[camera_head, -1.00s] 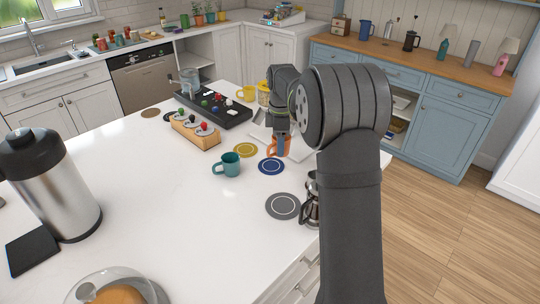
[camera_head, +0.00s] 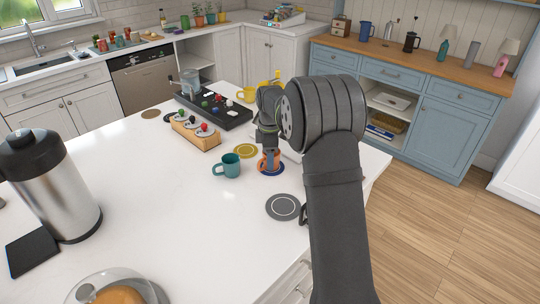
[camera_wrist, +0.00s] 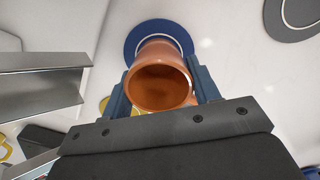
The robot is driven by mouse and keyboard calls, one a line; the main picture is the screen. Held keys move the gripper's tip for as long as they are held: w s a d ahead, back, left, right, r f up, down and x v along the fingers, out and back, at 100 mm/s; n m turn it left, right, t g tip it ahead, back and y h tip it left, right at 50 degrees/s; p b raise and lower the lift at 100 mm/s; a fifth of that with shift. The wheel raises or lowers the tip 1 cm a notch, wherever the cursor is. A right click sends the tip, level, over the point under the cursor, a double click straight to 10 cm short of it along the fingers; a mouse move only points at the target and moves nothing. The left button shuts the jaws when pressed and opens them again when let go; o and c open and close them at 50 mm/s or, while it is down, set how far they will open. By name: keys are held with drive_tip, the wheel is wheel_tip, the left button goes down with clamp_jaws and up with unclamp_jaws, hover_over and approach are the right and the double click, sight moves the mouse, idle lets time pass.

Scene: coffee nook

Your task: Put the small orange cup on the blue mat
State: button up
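The small orange cup (camera_head: 262,166) is between the fingers of my gripper (camera_head: 269,157), at the blue mat (camera_head: 282,171). In the wrist view the cup (camera_wrist: 160,50) has its open mouth facing the camera, with a blue finger close on each side of my gripper (camera_wrist: 160,88). The blue mat (camera_wrist: 160,26) shows beyond the cup there, its pale ring partly covered by it. In the head view the cup and fingers hide most of the mat. I cannot tell whether the cup's base touches the mat.
A teal mug (camera_head: 229,167) stands just left of the cup. A yellow mat (camera_head: 245,151) lies behind it, and a grey mat (camera_head: 283,207) lies nearer. A wooden holder with pods (camera_head: 196,133) and a black tray (camera_head: 226,112) stand farther back. The counter's left middle is clear.

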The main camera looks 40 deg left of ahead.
drive_tip(key=o, duration=0.4)
wheel_tip(320, 180, up, 12)
drive_tip(key=shift+r, duration=0.15)
idle(0.3)
drive_tip(key=shift+f, duration=4.35)
drive_tip(key=shift+f, duration=0.1)
